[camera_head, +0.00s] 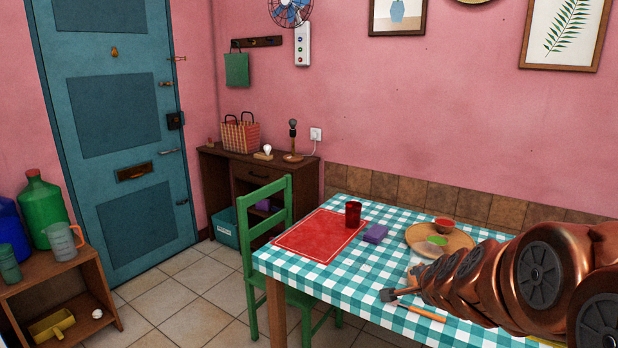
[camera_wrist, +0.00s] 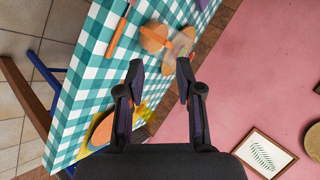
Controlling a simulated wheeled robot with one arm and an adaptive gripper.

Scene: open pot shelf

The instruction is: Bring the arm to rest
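My copper-coloured arm reaches in from the right edge of the head view, low over the right part of the table. The table, the pink wall and part of the floor show past the fingers. How high the fingers are above the cloth I cannot tell.
The table has a teal-and-white checked cloth (camera_head: 278,262). A green chair (camera_head: 248,255) stands at the left side.

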